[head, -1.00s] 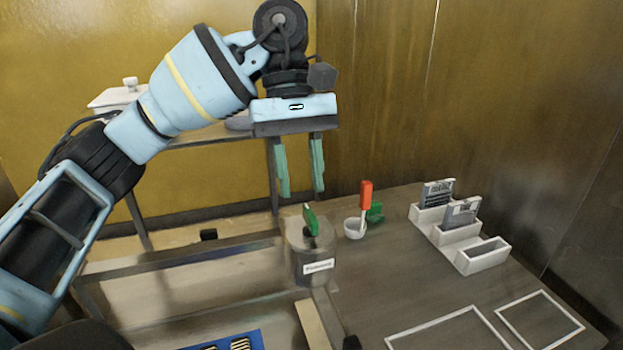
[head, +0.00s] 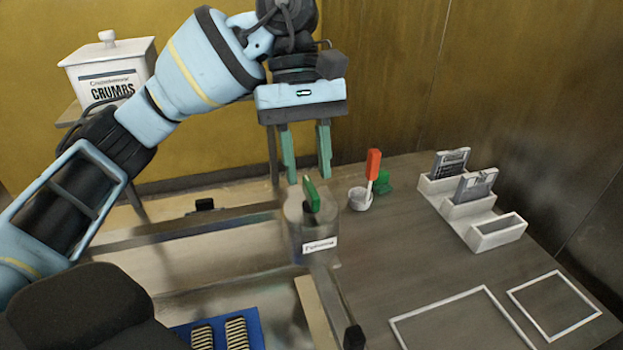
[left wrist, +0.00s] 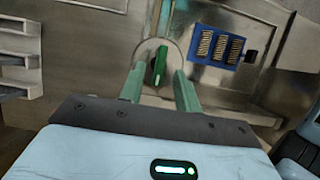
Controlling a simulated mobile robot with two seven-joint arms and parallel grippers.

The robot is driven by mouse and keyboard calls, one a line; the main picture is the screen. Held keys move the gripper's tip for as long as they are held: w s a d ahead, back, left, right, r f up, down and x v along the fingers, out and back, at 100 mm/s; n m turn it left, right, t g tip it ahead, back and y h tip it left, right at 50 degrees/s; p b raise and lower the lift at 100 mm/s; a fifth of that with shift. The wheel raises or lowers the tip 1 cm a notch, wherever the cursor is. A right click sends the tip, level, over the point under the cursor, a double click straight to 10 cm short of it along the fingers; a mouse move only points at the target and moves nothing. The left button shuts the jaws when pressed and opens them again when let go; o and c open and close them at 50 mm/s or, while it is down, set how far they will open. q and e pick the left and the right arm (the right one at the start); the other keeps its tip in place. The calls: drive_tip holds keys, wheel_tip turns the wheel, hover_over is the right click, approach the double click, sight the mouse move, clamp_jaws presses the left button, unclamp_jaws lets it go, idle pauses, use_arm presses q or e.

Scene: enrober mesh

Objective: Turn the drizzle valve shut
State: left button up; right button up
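The drizzle valve is a green handle (head: 311,195) on top of a round grey pot (head: 300,230) with a white label. My left gripper (head: 308,178) points down just above the handle, its two green fingers apart. In the left wrist view the handle (left wrist: 159,66) shows between and beyond the open fingers (left wrist: 158,84), with no contact visible. The handle stands up from the pot's top. My right gripper is not seen in either view.
A white cup (head: 360,199) with an orange-handled tool stands right of the pot, beside a small green object (head: 384,181). A white rack (head: 470,212) holds grey cards. A blue tray (head: 258,335) carries striped bars. White outlines mark clear table at front right.

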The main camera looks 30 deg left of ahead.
sight(311, 197)
use_arm(q)
drive_tip(key=shift+x, duration=1.3)
clamp_jaws()
